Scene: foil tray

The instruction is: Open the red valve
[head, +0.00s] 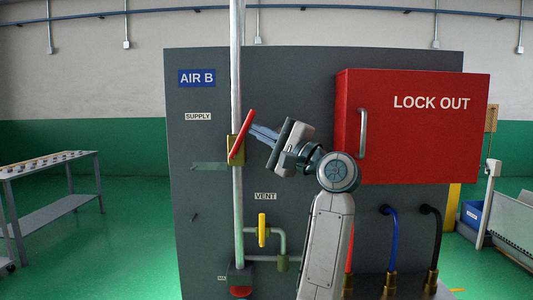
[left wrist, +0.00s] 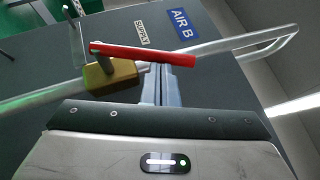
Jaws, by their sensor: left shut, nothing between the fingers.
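The red valve has a long red lever (head: 241,136) on a brass body (head: 235,155), set in a vertical grey pipe (head: 238,200) in front of a dark panel. The lever leans, its upper end to the right of the pipe. My left gripper (head: 253,132) is to the right of the lever, fingers shut and empty, tips pointing left at it. In the left wrist view the red lever (left wrist: 140,53) crosses at the tips of my shut fingers (left wrist: 165,70); whether they touch cannot be told. The brass body (left wrist: 110,75) shows left of the fingers. My right gripper is out of view.
A red LOCK OUT box (head: 420,140) juts from the panel right of my gripper. A yellow vent valve handle (head: 262,229) sits on a branch pipe below. Hoses (head: 391,240) hang at the lower right. A grey table (head: 48,170) stands at the far left.

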